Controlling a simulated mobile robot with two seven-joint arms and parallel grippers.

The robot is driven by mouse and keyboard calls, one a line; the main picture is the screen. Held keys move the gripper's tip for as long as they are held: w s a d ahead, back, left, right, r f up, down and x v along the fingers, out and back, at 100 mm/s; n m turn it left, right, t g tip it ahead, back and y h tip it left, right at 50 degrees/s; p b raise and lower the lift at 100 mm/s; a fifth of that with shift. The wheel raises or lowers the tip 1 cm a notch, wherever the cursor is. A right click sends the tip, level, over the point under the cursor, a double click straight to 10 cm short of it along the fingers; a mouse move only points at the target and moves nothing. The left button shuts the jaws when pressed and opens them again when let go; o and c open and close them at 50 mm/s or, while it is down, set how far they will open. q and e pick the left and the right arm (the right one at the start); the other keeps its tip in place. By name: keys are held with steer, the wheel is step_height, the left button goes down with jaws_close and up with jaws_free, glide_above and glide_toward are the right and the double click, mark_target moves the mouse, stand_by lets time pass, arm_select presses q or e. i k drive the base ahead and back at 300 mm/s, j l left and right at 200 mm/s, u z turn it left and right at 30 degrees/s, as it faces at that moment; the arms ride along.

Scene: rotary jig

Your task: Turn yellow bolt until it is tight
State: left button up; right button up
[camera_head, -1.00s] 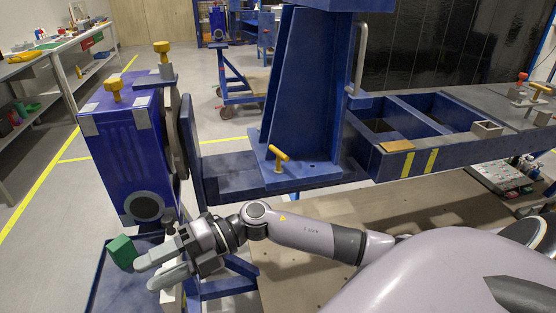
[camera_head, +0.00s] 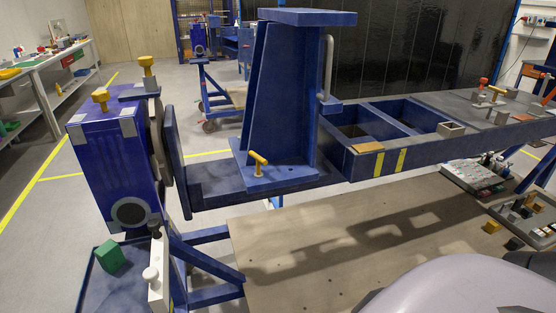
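A yellow T-handled bolt (camera_head: 258,162) stands in the blue base plate of the upright bracket, its handle slanting. Two yellow knob-headed bolts are at the left: one on top of the blue gearbox housing (camera_head: 100,97) and a taller one behind it on the right (camera_head: 148,70). Which yellow bolt is meant, and how tight any of them is, I cannot tell. Neither gripper is in view.
A green block (camera_head: 110,256) sits on the blue tray (camera_head: 95,292) at lower left, beside a pale post with a white knob (camera_head: 151,274). A blue frame beam (camera_head: 400,160) extends right. Small parts lie in a tray (camera_head: 525,215). My pale body fills the lower right.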

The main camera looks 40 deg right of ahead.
mark_target(258, 175)
steer(key=z, duration=1.25)
steer(key=i+l+z, duration=0.6)
steer(key=k+j, duration=0.05)
steer(key=j, duration=0.05)
